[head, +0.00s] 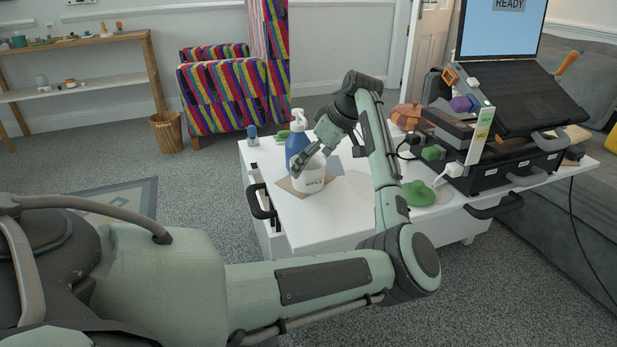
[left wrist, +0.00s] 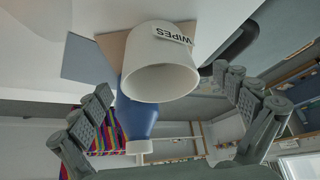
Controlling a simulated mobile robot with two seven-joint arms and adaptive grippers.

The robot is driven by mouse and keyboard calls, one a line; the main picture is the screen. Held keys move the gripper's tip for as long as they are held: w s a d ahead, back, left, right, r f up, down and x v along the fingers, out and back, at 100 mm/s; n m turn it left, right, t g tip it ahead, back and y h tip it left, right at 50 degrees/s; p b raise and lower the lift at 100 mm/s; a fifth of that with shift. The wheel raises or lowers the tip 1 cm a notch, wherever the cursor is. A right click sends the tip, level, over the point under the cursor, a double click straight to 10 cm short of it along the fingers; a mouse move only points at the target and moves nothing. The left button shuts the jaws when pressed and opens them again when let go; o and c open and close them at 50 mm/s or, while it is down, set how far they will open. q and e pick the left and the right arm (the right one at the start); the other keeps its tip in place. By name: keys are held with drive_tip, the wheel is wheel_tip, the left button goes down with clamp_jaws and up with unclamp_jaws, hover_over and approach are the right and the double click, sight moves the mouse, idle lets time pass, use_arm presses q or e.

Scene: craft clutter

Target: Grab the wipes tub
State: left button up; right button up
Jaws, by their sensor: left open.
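My right gripper is not in view.
A blue spray bottle (head: 296,140) with a white top stands just behind the tub and also shows in the left wrist view (left wrist: 135,118). A green round object (head: 418,193), a black case (head: 500,170) and a laptop (head: 520,95) are at the right. The white table (head: 340,225) is clear in front of the tub.

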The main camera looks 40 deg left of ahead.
use_arm(q)
drive_tip(key=x, duration=0.2)
drive_tip(key=shift+a+f, duration=0.2)
drive_tip(key=shift+f, duration=0.1)
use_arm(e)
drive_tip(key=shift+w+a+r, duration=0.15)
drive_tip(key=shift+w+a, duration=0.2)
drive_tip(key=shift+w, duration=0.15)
use_arm(q)
drive_tip(key=shift+c, duration=0.5)
drive_tip(key=c, duration=1.2)
drive_tip(key=shift+r, duration=0.1)
